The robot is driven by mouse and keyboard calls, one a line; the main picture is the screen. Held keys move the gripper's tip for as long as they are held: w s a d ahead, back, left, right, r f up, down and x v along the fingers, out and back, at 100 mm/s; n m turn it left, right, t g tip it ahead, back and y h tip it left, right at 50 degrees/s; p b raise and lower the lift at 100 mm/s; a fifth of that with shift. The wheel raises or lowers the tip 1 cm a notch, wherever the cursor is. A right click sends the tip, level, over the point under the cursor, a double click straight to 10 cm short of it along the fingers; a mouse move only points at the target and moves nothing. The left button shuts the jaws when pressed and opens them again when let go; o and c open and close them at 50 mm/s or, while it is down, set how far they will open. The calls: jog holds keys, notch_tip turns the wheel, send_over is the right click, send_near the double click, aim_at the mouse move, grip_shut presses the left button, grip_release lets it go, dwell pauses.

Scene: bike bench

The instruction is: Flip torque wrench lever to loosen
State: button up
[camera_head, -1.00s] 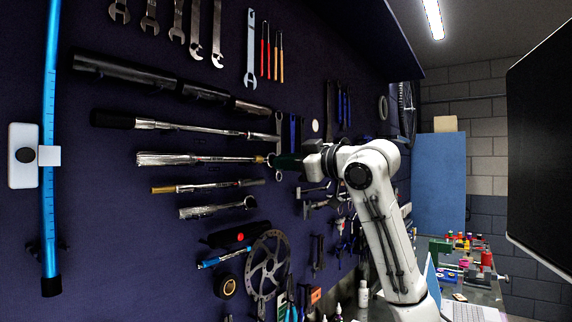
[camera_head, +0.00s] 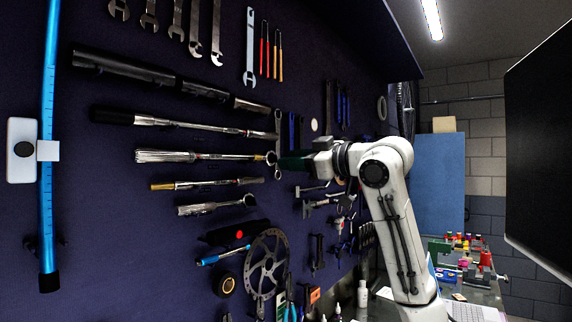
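Several torque wrenches hang level on the dark pegboard. One with a black handle (camera_head: 112,117) and silver shaft is above; the silver-handled torque wrench (camera_head: 200,156) below it has its round head (camera_head: 271,158) at its right end. My gripper (camera_head: 282,161) is level with this head, its dark green fingers pointing left at the wall. The fingertips are beside or just in front of the head; I cannot tell whether they touch it. The finger gap is too small to see. A lever on the head is too small to make out.
Below hang a gold-ended wrench (camera_head: 205,184), a shorter silver tool (camera_head: 215,205) and a brake rotor (camera_head: 267,264). A long black bar (camera_head: 150,72) hangs above.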

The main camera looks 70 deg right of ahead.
jog(key=b+v, duration=0.1)
jog(key=v, duration=0.7)
jog(key=shift+b, duration=0.4)
jog(key=shift+s+f, duration=0.1)
